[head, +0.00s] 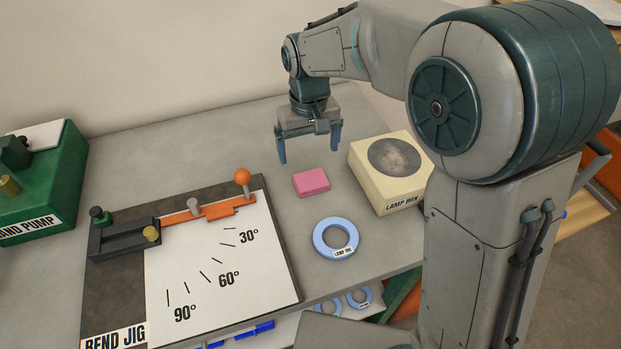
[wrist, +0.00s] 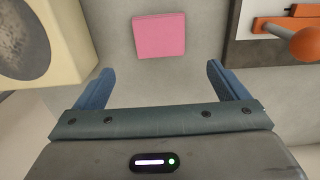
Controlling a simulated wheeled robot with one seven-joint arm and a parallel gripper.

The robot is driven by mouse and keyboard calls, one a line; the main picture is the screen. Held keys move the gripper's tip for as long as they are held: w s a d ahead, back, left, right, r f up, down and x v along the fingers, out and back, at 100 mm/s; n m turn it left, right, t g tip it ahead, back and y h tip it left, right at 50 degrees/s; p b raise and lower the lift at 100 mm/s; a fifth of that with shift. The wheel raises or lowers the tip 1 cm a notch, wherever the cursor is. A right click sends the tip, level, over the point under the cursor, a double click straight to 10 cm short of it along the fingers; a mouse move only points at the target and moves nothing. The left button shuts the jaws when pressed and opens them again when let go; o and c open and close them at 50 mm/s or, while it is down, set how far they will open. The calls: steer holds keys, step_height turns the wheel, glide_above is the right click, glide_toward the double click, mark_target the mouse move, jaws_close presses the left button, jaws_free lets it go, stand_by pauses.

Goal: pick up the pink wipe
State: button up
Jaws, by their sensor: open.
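The pink wipe (head: 311,182) is a small flat pink block lying on the grey table, between the bend jig and the lamp box. In the wrist view the pink wipe (wrist: 159,36) is whole, near the top and just left of centre. My gripper (head: 309,156) is open and empty, its two blue fingers pointing down above the table behind the wipe. In the wrist view my gripper (wrist: 155,80) has its fingers spread wide, with the wipe beyond their tips and apart from them.
The cream lamp box (head: 407,189) stands right of the wipe. A blue lamp ring (head: 317,239) lies in front. The bend jig (head: 290,268), with an orange lever and ball (head: 242,176), is on the left. A green hand pump (head: 65,170) is far left. Bare table surrounds the wipe.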

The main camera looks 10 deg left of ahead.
mark_target(309, 177)
steer(key=f, duration=0.7)
steer(key=shift+s+f, duration=0.2)
steer(key=shift+f, duration=0.1)
steer(key=shift+c, duration=0.3)
steer(key=c, duration=1)
